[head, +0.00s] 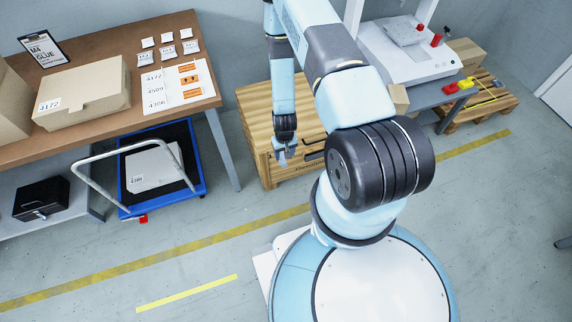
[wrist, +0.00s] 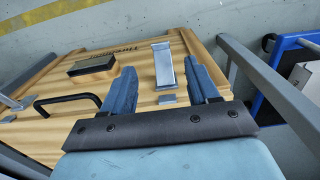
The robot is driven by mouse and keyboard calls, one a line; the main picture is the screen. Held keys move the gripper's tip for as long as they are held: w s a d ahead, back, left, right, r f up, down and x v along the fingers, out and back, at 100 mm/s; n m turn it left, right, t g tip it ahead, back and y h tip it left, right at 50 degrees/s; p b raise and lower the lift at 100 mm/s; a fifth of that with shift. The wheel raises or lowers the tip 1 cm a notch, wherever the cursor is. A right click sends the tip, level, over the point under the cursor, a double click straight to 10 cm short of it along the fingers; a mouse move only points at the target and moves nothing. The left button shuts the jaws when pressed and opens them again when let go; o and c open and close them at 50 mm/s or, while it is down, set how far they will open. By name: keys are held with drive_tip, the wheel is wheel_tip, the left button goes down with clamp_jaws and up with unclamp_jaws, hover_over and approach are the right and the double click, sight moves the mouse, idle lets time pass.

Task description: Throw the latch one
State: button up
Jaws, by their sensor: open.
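The wooden crate (head: 255,125) stands behind my arm in the head view, and its panel (wrist: 45,135) fills much of the wrist view. A silver latch (wrist: 165,72) with a long metal lever sits on this panel. A small silver plate (wrist: 167,99) lies just below it. My gripper (wrist: 160,64) is open, with its two blue fingers on either side of the latch and nothing held between them. Whether the fingers touch the latch cannot be told. In the head view my gripper (head: 286,154) is at the crate's front, and the latch is hidden there.
A black handle (wrist: 68,100) and a dark block (wrist: 91,66) are on the same panel, with more silver hardware (wrist: 14,106) at the far left. The workbench leg (head: 222,150) and blue trolley (head: 185,137) stand left of the crate. Floor in front is clear.

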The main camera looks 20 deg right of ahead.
sight(286, 165)
wheel_tip(286, 165, down, 10)
drive_tip(key=shift+r, duration=0.25)
idle(0.4)
clamp_jaws()
idle(0.4)
drive_tip(key=shift+d, duration=0.25)
drive_tip(key=shift+w, duration=0.1)
